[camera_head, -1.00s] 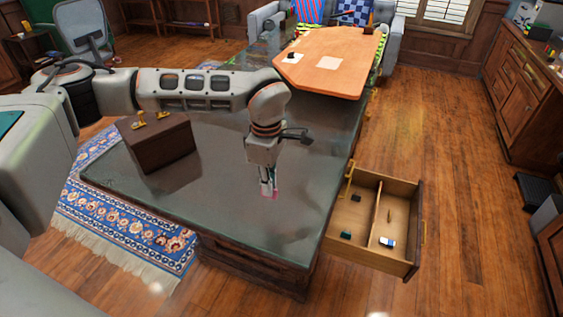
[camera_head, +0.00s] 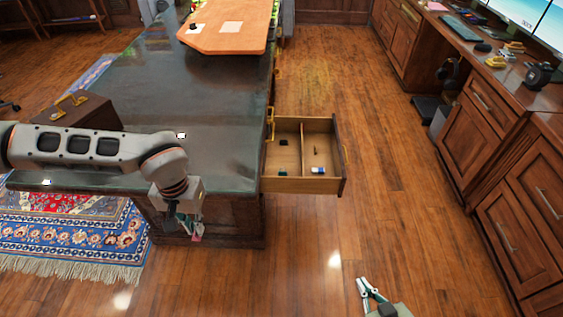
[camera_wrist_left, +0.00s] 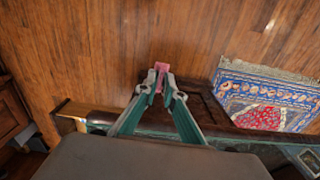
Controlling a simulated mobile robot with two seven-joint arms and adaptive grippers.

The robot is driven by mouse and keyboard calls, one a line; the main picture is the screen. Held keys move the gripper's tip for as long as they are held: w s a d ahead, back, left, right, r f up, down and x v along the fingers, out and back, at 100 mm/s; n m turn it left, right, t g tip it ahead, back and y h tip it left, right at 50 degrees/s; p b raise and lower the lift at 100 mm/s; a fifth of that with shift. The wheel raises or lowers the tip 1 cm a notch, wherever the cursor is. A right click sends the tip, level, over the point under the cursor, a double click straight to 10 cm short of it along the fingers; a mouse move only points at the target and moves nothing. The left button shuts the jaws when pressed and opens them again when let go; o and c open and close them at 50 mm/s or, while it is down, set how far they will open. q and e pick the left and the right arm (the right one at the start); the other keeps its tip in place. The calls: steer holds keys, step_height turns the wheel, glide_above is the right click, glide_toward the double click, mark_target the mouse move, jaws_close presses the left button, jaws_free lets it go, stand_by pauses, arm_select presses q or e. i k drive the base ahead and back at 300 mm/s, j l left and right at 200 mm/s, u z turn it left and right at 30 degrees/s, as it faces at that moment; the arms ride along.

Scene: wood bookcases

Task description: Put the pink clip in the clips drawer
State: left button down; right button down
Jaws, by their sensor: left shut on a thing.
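The pink clip (camera_head: 196,238) is between the fingertips of my left gripper (camera_head: 188,233), which is shut on it; the clip also shows in the left wrist view (camera_wrist_left: 161,67). The gripper points down in front of the table's near side, over the floor and left of the drawer. The open drawer (camera_head: 304,186) sticks out from the table's right side. A lengthwise divider splits it into two compartments, with small dark and green items in the left one and a blue-white item in the right one. My right gripper (camera_head: 368,288) is low at the bottom right, empty; its finger opening is unclear.
A wooden desk (camera_head: 500,110) stands at the right. Wood floor (camera_head: 390,200) between drawer and desk is clear. A patterned rug (camera_head: 80,240) lies at the left.

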mark_target(290, 158)
steer(key=i+l+z, duration=0.1)
steer(key=z, duration=1.15)
steer(key=i+l+z, duration=0.1)
steer(key=i+z, duration=0.25)
steer(key=i, duration=0.15)
steer(key=i+z, duration=0.4)
steer(key=i, duration=0.15)
steer(key=i+u, duration=0.4)
steer(key=i+l+u, duration=0.1)
steer(key=i+u, duration=0.35)
steer(key=i+j+u, duration=0.15)
steer(key=i+u, duration=0.8)
steer(key=u, duration=0.8)
